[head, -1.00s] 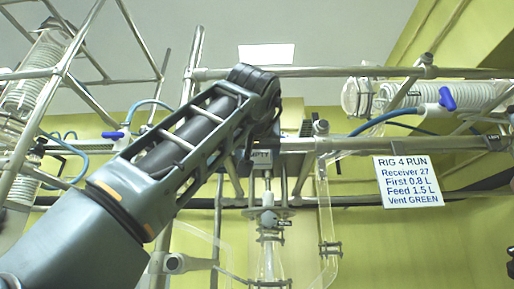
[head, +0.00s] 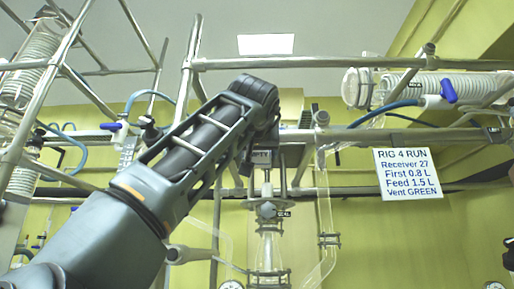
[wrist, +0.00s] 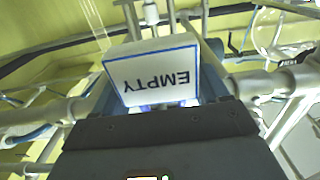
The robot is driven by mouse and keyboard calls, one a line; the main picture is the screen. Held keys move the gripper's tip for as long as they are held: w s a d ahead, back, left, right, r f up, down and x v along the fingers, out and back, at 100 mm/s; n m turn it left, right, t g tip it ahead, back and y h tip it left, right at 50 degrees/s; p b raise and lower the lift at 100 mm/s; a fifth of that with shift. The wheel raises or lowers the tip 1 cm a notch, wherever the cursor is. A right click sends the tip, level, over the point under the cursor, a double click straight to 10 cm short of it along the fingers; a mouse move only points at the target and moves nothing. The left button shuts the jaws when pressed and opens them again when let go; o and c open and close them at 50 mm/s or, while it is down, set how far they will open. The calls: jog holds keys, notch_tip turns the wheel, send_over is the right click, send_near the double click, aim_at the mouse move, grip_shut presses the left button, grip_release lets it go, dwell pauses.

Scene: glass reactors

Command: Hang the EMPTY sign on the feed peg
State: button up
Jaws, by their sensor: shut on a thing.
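The EMPTY sign (wrist: 158,75) is a white plate with a blue border; its lettering is upside down in the wrist view. My gripper (wrist: 160,98) is shut on it, with jaws at both sides of the plate. I cannot make out the feed peg; my arm and the sign cover part of the rig.
Metal rails (head: 340,64) cross above and behind my arm. A glass condenser with a blue-handled valve (head: 447,91) is at right, above a RIG 4 RUN notice (head: 407,174). Another glass coil (head: 30,95) stands at left.

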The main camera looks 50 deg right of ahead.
jog(key=shift+w+d, duration=0.1)
jog(key=shift+d, duration=0.05)
jog(key=shift+w+d+f, duration=0.1)
jog(key=shift+f, duration=0.5)
dwell(0.8)
dwell(0.4)
jog(key=o, duration=1.1)
jog(key=shift+c, duration=0.2)
jog(key=shift+c, duration=1)
jog(key=b+v, duration=0.1)
jog(key=v, duration=0.6)
dwell(0.6)
